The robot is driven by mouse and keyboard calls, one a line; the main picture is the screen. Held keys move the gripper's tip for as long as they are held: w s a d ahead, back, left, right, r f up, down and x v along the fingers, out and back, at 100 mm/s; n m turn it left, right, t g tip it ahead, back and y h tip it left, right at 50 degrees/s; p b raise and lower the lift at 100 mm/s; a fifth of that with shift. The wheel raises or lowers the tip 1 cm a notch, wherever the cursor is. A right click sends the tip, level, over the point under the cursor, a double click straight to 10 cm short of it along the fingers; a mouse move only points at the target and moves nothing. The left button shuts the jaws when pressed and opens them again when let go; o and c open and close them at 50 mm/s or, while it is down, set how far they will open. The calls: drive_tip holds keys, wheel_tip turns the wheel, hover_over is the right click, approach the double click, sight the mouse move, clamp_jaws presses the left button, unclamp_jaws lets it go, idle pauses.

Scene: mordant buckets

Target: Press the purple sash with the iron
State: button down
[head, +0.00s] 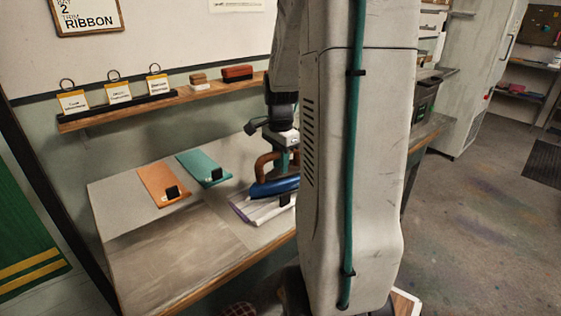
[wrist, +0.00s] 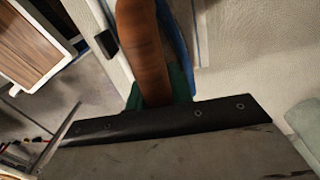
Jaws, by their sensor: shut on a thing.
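The iron (head: 275,187) has a blue body and a brown handle (head: 264,163). My gripper (head: 285,158) is shut on the handle. In the wrist view the brown handle (wrist: 140,50) lies in the jaws, with part of the blue body (wrist: 178,42) beside it. The purple sash (head: 262,210) shows as a pale lilac strip with a dark block on it, beneath the iron in the head view. I cannot tell whether the iron touches it. My arm hides the sash's right part.
An orange sash (head: 160,184) and a teal sash (head: 203,166) lie left on the grey table (head: 125,200), each with a black block. A wall shelf (head: 190,96) holds tagged stands and two brush-like blocks. A wood-faced, white-rimmed tray (wrist: 25,45) shows in the wrist view.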

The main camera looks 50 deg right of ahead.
drive_tip(key=shift+f, duration=0.6)
idle(2.6)
drive_tip(key=shift+r, duration=0.1)
idle(0.4)
drive_tip(key=shift+r, duration=2.5)
